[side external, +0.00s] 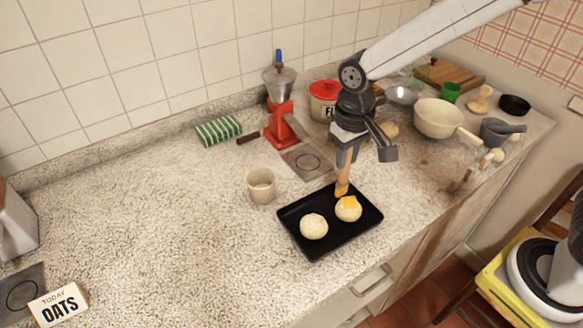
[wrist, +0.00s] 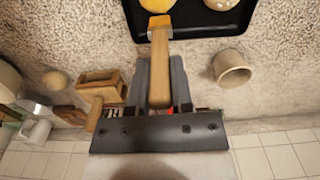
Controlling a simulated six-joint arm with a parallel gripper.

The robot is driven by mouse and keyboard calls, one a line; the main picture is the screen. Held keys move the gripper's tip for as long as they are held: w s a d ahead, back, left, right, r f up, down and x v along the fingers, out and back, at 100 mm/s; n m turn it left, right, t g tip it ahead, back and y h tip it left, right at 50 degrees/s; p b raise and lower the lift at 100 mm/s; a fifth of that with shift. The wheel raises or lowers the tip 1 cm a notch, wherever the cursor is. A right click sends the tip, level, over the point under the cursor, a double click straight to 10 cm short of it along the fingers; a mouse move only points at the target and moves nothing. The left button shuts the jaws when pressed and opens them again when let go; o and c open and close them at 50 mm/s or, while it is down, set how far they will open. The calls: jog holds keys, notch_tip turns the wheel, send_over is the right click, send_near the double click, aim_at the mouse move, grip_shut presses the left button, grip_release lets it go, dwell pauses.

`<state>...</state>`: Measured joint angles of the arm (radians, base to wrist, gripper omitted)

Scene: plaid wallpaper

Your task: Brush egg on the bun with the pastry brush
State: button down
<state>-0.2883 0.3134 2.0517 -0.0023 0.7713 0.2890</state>
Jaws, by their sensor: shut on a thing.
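My gripper (side external: 346,155) is shut on the pastry brush (side external: 343,184) and holds it upright, bristles down. The brush handle (wrist: 160,70) also shows between the fingers in the wrist view. The brush tip is at the back edge of the right bun (side external: 348,210), which has a yellow-orange patch of egg on top. Whether the bristles touch the bun I cannot tell. A second, pale bun (side external: 313,227) sits to its left. Both buns lie on a black tray (side external: 340,243). A beige cup (side external: 261,186) stands left of the tray; its contents are not clear.
A red grinder (side external: 281,118) and a green striped cloth (side external: 219,131) are at the back. A cream pot (side external: 437,119), a grey mortar (side external: 500,132) and a red-lidded canister (side external: 324,98) stand to the right.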

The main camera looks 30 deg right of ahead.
jog(key=shift+w, duration=0.2)
jog(key=shift+r, duration=0.15)
jog(key=shift+r, duration=3.35)
